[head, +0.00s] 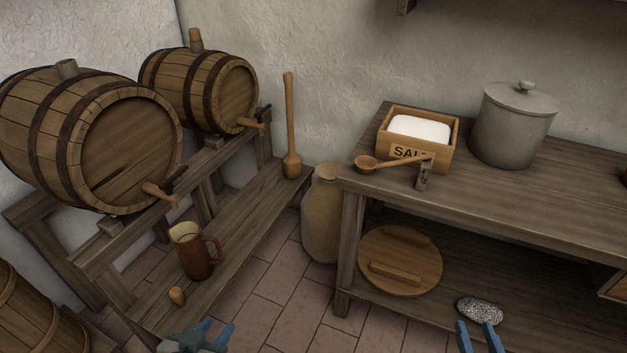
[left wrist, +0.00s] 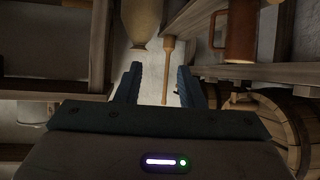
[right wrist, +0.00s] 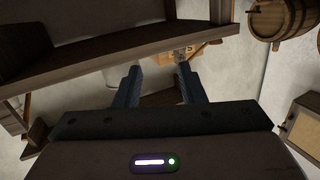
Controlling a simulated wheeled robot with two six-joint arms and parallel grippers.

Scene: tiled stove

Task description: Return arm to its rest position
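My left gripper (head: 208,334) shows at the bottom edge of the head view, in front of the low bench. Its two blue fingers stand apart with nothing between them, as the left wrist view (left wrist: 159,88) also shows. My right gripper (head: 480,338) shows at the bottom right of the head view, by the lower shelf of the table. Its fingers are apart and empty, also in the right wrist view (right wrist: 159,86). Both grippers are clear of any object. Most of both arms is outside the head view.
Two barrels (head: 130,152) lie on a rack at left. A mug (head: 194,254) and a wooden masher (head: 291,130) stand on the bench (head: 240,232). A grey stone (head: 482,309) lies beyond my right gripper.

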